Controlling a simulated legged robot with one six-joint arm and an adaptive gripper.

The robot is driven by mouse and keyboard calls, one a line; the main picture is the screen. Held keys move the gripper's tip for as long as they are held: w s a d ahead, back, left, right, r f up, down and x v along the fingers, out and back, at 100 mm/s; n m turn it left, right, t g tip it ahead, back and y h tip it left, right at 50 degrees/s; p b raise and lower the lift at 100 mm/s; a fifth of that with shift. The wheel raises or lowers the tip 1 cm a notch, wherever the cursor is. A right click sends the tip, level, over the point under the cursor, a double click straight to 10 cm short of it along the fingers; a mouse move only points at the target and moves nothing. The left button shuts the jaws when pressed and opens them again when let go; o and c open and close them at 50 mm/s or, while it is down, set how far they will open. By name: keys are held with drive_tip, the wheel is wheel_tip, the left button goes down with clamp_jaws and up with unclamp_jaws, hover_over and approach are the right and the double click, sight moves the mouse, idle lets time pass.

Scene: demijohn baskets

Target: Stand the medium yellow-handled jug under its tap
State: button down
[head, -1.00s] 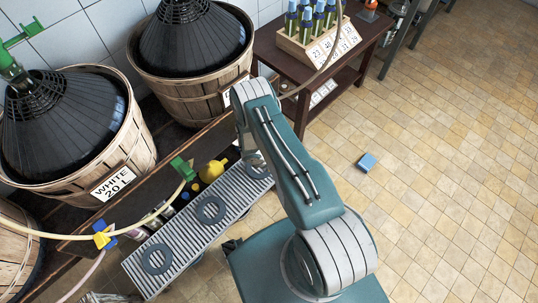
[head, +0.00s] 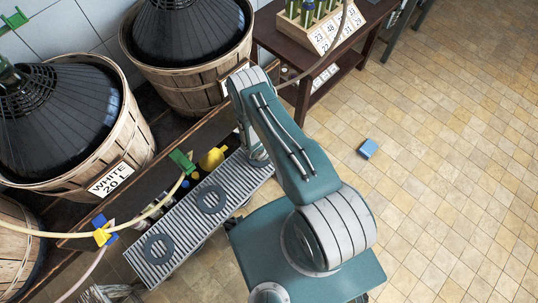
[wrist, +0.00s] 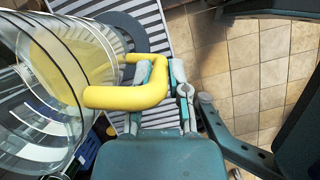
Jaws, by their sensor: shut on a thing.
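The jug (wrist: 35,110) is clear glass with a thick yellow handle (wrist: 125,97), at the left of the wrist view. My gripper (wrist: 162,76) is shut on the handle, with a finger on each side. In the head view my arm hides the jug and most of the gripper. A slatted grate (head: 185,222) bears dark rings, one at the near end (head: 160,249), one in the middle (head: 211,199) and one partly behind my wrist (head: 257,161). A green tap (head: 181,160) and a blue-and-yellow tap (head: 103,235) hang beside it. I cannot tell whether the jug touches the grate.
A yellow object (head: 212,158) lies beside the grate and shows blurred through the glass. Wicker-like wooden baskets hold dark demijohns (head: 70,120) behind. A dark table (head: 285,42) stands at the back.

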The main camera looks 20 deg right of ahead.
drive_tip(key=shift+f, duration=2.85)
drive_tip(key=shift+w+f, duration=0.1)
drive_tip(key=shift+f, duration=0.4)
drive_tip(key=c, duration=0.5)
unclamp_jaws()
drive_tip(key=shift+c, duration=0.2)
drive_tip(key=v, duration=1.1)
drive_tip(key=shift+r, duration=0.35)
drive_tip(key=shift+a, duration=0.15)
